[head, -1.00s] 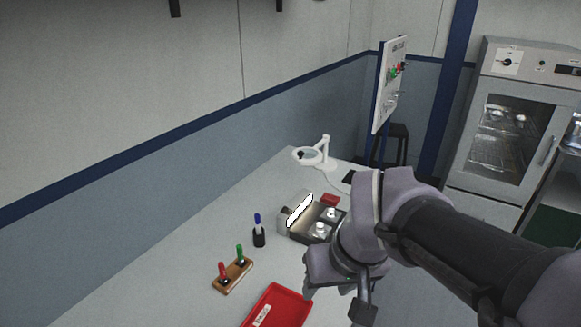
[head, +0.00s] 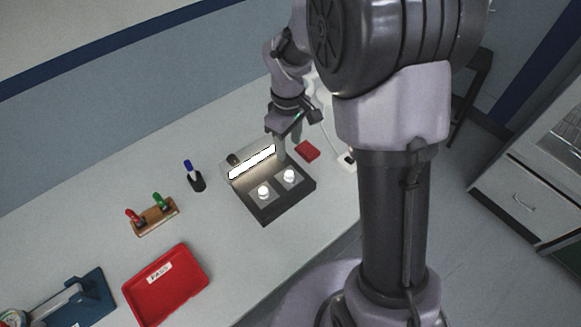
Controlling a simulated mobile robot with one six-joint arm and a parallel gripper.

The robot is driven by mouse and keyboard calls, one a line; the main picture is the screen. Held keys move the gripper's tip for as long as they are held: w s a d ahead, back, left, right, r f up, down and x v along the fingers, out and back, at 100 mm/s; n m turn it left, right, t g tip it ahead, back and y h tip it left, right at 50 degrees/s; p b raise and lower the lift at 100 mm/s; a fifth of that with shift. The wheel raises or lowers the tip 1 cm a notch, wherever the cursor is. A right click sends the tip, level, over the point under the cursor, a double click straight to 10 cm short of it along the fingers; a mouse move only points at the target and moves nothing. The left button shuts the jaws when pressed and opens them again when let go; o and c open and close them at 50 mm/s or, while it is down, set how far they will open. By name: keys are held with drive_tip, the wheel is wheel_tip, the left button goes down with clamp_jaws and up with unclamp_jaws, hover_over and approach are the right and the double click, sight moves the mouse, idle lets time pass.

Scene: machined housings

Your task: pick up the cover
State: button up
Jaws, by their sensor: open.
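Two small machined parts with bright white round tops, one on the left (head: 263,192) and one on the right (head: 289,175), sit on grey squares on a dark inspection stand (head: 269,213). I cannot tell for sure which thing is the cover. My gripper (head: 298,136) is open and points down at the back right of the stand, close to its lit bar (head: 252,162). One finger appears in front of the stand's back corner; whether it touches is unclear. Nothing shows between the fingers.
A pen holder (head: 196,182), a wooden rack (head: 155,217) with red and green markers, a labelled red tray (head: 166,287) and a blue-based device (head: 75,302) stand to the left. The table between them is clear.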

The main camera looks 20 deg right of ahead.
sight(290, 173)
wheel_tip(290, 173, down, 13)
drive_tip(key=b, duration=0.4)
drive_tip(key=shift+d, duration=0.15)
drive_tip(key=shift+r, duration=0.1)
clamp_jaws()
